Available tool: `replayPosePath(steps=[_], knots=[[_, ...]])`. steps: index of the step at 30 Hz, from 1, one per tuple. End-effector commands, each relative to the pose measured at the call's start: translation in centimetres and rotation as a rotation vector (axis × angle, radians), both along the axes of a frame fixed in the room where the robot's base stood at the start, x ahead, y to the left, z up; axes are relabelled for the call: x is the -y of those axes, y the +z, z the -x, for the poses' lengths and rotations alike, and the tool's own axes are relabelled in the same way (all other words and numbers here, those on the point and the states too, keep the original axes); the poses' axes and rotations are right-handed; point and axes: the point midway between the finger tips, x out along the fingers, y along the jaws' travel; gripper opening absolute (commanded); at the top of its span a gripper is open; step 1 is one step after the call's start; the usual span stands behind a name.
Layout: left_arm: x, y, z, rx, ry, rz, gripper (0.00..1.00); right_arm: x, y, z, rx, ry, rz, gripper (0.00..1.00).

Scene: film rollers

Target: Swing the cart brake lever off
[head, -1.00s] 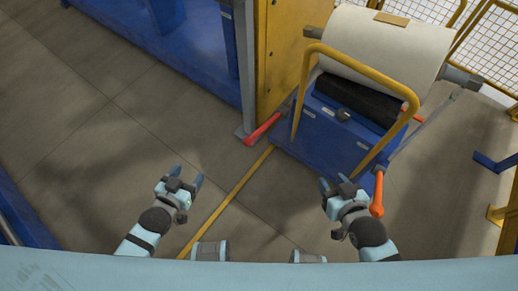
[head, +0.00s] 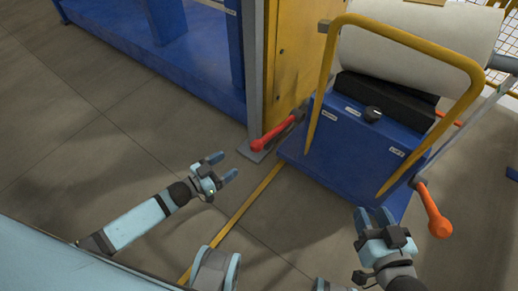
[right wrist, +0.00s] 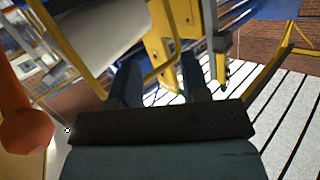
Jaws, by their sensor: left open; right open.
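The blue cart (head: 350,150) with a yellow push handle (head: 330,75) carries a white film roll (head: 410,50). A red lever (head: 272,137) sticks out at the cart's left side. An orange lever (head: 434,210) hangs at its right side; an orange part also shows at the left edge of the right wrist view (right wrist: 22,120). The frames do not show which lever is the brake. My left gripper (head: 222,167) is open and empty, below and left of the red lever. My right gripper (head: 375,220) is open and empty, left of the orange lever and apart from it.
A yellow cabinet (head: 290,60) and a grey post (head: 252,80) stand left of the cart. A blue frame (head: 150,70) runs along the upper left. A yellow line (head: 240,212) crosses the floor. The floor at left (head: 90,140) is clear.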

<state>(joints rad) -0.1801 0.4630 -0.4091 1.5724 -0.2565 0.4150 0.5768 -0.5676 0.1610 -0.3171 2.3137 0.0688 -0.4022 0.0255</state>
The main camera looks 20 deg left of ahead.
Motion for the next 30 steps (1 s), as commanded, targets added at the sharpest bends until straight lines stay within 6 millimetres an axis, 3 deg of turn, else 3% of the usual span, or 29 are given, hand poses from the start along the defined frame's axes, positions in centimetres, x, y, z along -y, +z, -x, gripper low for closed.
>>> replayPosePath(steps=[9,15,21,30], knots=[[4.0,-0.1,-5.6,0.004,0.001,-0.001,0.69,-1.1,2.3,-0.6,0.116,0.021,-0.07,0.43],[6.0,-0.1,-8.3,0.002,0.001,-0.001,0.69,-1.7,3.6,-0.7,0.177,0.035,-0.109,0.43],[6.9,0.0,-9.6,0.001,0.002,-0.001,0.69,-2.0,4.5,-0.6,0.21,0.04,-0.133,0.43],[7.0,0.0,-9.7,0.0,0.002,-0.001,0.69,-2.0,4.9,-0.7,0.221,0.044,-0.134,0.43]])
